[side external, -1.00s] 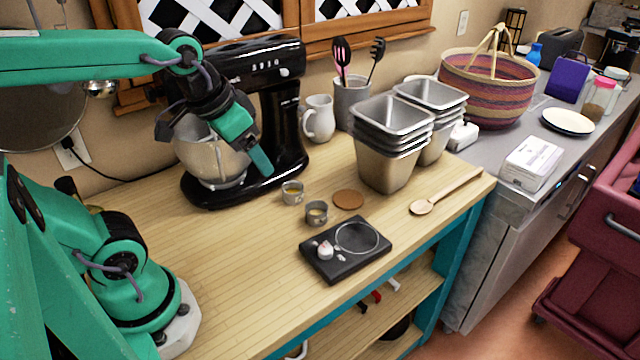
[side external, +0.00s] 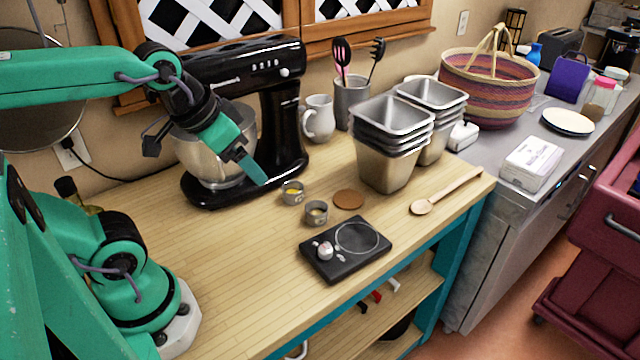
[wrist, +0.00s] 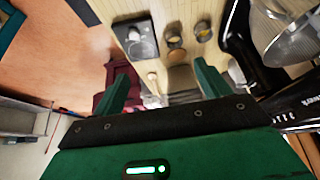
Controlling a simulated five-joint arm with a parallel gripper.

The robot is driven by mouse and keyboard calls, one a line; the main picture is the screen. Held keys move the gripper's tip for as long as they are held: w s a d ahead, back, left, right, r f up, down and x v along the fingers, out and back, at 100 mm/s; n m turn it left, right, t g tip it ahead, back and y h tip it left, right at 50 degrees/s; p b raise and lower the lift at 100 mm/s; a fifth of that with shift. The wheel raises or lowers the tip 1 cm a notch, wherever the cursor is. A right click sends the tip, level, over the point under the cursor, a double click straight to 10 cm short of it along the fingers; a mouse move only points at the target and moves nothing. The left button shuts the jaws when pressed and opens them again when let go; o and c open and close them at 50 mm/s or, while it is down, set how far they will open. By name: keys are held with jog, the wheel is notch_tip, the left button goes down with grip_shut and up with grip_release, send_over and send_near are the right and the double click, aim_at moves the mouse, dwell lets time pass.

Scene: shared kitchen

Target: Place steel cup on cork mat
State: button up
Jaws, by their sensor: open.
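Two small steel cups stand upright on the wooden counter: one (side external: 292,192) with something yellow inside, the other (side external: 316,213) nearer the scale with pale yellowish contents. I cannot tell which the task means. Both cups show at the top of the wrist view, the nearer-scale one (wrist: 174,40) left of the yellow one (wrist: 203,33). The round brown cork mat (side external: 348,199) lies bare, right of the cups. My gripper (side external: 250,168) is open and empty, above the counter in front of the mixer bowl, left of the cups. Its two green fingers (wrist: 163,86) are spread apart in the wrist view.
A black scale (side external: 346,262) lies in front of the cups. The black stand mixer (side external: 285,120) is close behind my gripper. Stacked metal tins (side external: 385,165) stand behind the mat, and a wooden spoon (side external: 450,192) lies right. The left front counter is clear.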

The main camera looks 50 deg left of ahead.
jog(key=w+a+f+g, duration=0.1)
jog(key=w+a+g, duration=0.15)
jog(key=w, duration=0.45)
jog(key=g, duration=0.3)
send_near(293, 187)
jog(key=s+d, duration=0.1)
jog(key=d, duration=0.1)
jog(key=shift+s+f, duration=0.1)
jog(key=shift+f, duration=2)
jog(key=shift+s+f, duration=0.15)
jog(key=shift+f, duration=2)
jog(key=c, duration=1.2)
jog(key=shift+r, duration=0.2)
